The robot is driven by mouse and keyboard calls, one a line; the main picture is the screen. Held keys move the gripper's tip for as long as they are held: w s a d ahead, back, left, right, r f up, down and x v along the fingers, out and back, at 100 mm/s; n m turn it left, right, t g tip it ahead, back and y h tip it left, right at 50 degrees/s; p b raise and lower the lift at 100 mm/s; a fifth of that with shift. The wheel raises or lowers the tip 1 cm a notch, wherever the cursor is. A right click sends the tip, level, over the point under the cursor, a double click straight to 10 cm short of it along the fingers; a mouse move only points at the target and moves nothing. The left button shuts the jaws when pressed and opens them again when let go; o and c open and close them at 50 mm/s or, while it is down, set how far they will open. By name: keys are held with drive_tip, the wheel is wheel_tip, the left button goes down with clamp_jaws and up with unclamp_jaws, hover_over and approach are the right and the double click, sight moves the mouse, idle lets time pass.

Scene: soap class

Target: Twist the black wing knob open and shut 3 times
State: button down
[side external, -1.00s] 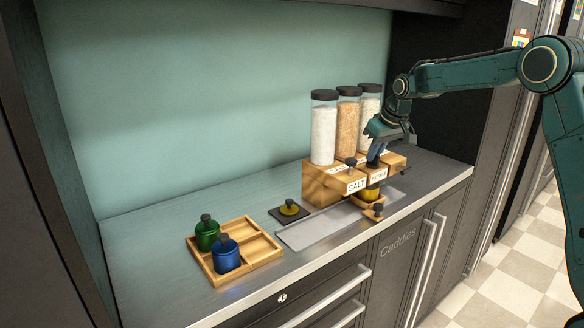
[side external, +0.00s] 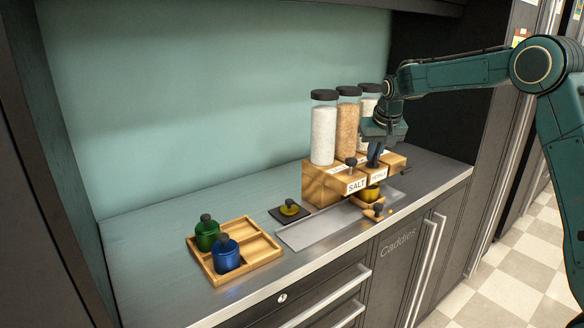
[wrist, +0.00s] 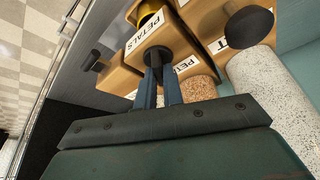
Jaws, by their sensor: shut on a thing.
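The black wing knob (wrist: 158,57) sits on the wooden dispenser block labelled PETALS (wrist: 127,78), the middle of the row. My gripper (side external: 374,161) points down at this block, and its blue fingers are shut on the knob in the wrist view (wrist: 158,72). In the side view the fingers largely hide the knob. A yellow jar (side external: 371,193) stands under the front of the PETALS block. The knob's exact turn angle is hard to tell.
Clear tubes with black caps, holding white (side external: 323,136) and tan (side external: 347,131) grains, rise behind my gripper. A second black knob (side external: 351,162) is close on the left.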

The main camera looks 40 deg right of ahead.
drive_tip(key=shift+m, duration=0.5)
drive_tip(key=shift+h, duration=0.3)
drive_tip(key=c, duration=1.5)
unclamp_jaws()
drive_tip(key=v, duration=1.4)
drive_tip(key=shift+w, duration=0.2)
